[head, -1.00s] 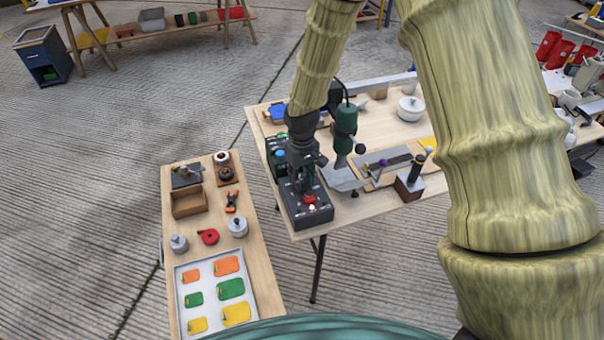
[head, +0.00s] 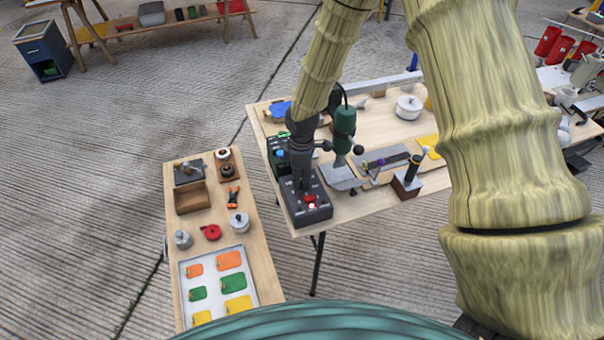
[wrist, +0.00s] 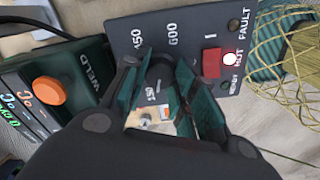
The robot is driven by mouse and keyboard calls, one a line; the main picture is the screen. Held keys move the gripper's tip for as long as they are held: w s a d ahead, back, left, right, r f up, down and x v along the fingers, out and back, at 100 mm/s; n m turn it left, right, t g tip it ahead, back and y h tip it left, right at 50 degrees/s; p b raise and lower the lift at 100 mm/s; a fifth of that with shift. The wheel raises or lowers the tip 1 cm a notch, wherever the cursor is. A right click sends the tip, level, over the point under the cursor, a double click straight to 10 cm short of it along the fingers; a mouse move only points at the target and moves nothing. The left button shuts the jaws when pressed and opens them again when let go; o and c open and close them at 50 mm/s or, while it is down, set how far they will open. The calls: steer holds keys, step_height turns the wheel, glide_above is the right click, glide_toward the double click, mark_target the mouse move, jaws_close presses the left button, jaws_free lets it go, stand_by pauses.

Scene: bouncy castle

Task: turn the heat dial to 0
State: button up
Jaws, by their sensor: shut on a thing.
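The heat control unit is a dark grey box (head: 316,213) at the front left corner of the wooden table. In the wrist view its panel (wrist: 195,22) shows 450, 600 and part of another number between the fingers. The dark round heat dial (wrist: 160,72) sits between the fingertips, mostly hidden by them; its pointer cannot be read. My gripper (wrist: 163,78) is shut on the dial, reaching down from above. It also shows in the head view (head: 303,186). A red switch (wrist: 211,62) and a lit lamp by HOT (wrist: 228,58) are beside it.
A green WELD unit (wrist: 60,92) with an orange knob stands close by the box. A green drill-like tool (head: 345,125) stands just right of my arm. A lower bench (head: 262,262) with a tray of coloured plates is at the left.

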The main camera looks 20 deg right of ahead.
steer(key=n+p, duration=0.1)
steer(key=n, duration=0.3)
steer(key=shift+r+n+p, duration=0.1)
steer(key=shift+n+p, duration=0.2)
steer(key=shift+p, duration=0.05)
steer(key=shift+n+p, duration=1)
steer(key=shift+n, duration=1.4)
steer(key=o, duration=1.1)
steer(key=shift+c, duration=0.2)
step_height(320, 180, up, 12)
steer(key=shift+d, duration=0.1)
